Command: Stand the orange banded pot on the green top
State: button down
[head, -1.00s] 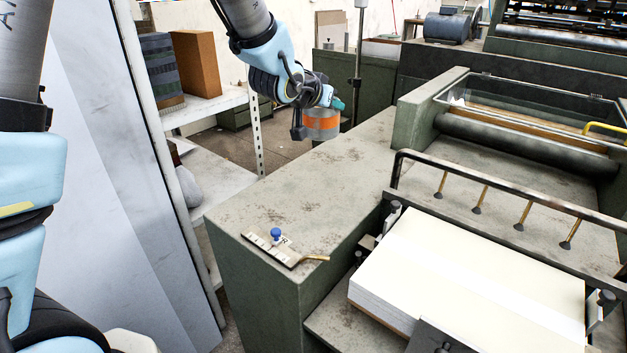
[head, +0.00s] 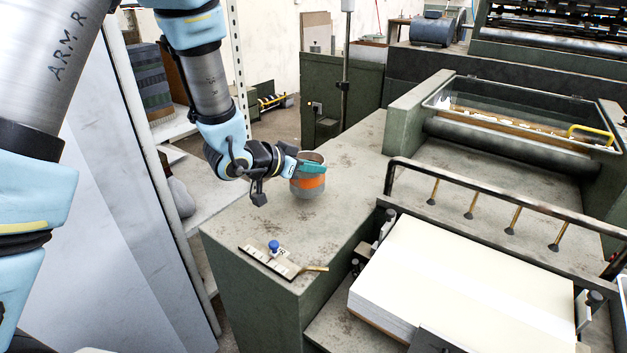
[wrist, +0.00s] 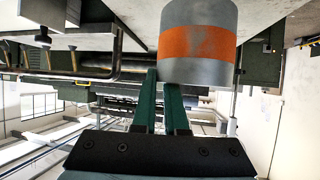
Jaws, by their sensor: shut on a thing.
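The orange banded pot (head: 307,190) is a grey cylinder with an orange band, upright over the far half of the worn top (head: 335,225) of the green cabinet. It also shows in the wrist view (wrist: 200,45), upside down and cut off by the frame's upper edge. My gripper (head: 309,168) reaches it from the left and is shut on its wall near the rim. In the wrist view one green finger is outside the wall and the other goes inside the mouth. The pot's base is close to the top; I cannot tell whether it touches.
A small strip with a blue knob (head: 274,246) lies at the top's near end. A black rail (head: 480,192) and a paper stack (head: 465,285) stand to the right. White shelving (head: 215,180) is on the left. The top around the pot is clear.

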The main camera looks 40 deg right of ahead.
aim_at(314, 181)
jog(key=shift+f+p, duration=0.45)
jog(key=shift+f, duration=1.5)
jog(key=c, duration=1.4)
grip_release()
jog(key=shift+f, duration=0.2)
jog(key=o, duration=0.5)
jog(key=shift+c, duration=0.2)
jog(key=shift+r, duration=0.2)
jog(key=b+v, duration=0.2)
jog(key=v, duration=1)
jog(key=shift+b, duration=0.4)
